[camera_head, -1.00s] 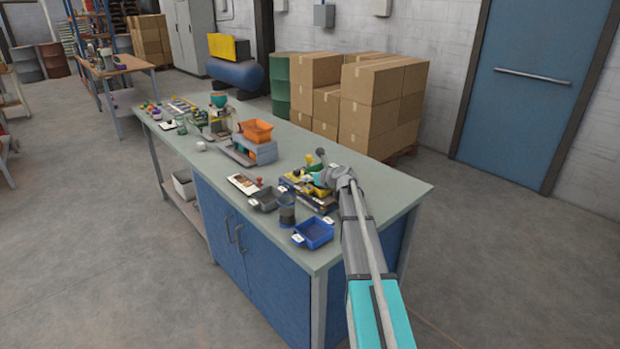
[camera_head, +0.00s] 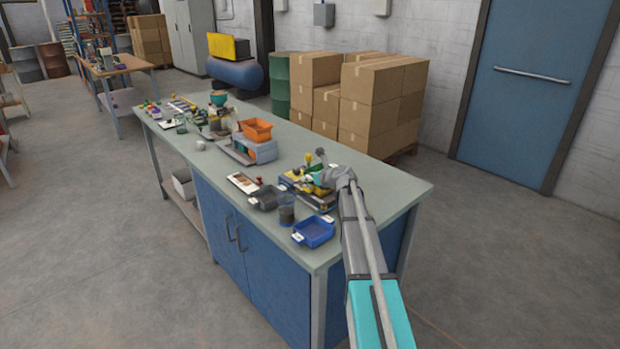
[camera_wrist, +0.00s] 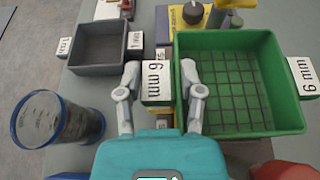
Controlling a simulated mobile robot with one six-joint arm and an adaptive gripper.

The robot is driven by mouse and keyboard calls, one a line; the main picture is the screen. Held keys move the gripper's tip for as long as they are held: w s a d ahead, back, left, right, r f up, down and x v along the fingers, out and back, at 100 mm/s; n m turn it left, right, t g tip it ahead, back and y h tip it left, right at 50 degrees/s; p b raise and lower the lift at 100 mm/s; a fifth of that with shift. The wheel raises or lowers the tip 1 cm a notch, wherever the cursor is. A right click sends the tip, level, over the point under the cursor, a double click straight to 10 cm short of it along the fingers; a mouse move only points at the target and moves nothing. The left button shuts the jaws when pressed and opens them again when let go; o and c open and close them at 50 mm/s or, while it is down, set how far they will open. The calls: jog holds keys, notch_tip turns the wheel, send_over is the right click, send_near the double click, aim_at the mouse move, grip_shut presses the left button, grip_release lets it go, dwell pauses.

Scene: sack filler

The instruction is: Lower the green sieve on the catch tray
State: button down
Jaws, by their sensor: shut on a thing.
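The green sieve (camera_wrist: 283,85) is a square green box with a dark grid floor and white "6 mm" tabs, on the right in the wrist view. My gripper (camera_wrist: 160,85) is shut on its left tab (camera_wrist: 157,80), one finger on each side. In the head view my gripper (camera_head: 321,180) is over the near part of the bench, and the arm hides much of the sieve. I cannot make out the catch tray for sure, nor the gap beneath the sieve.
A blue tray (camera_head: 314,234) sits near the bench (camera_head: 380,210) edge. An orange bin (camera_head: 257,130) stands farther back. The bench's right side is clear.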

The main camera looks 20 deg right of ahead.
dwell(0.3)
jog(key=shift+c, duration=0.8)
grip_release()
jog(key=shift+o, duration=0.8)
jog(key=shift+r+p, duration=4)
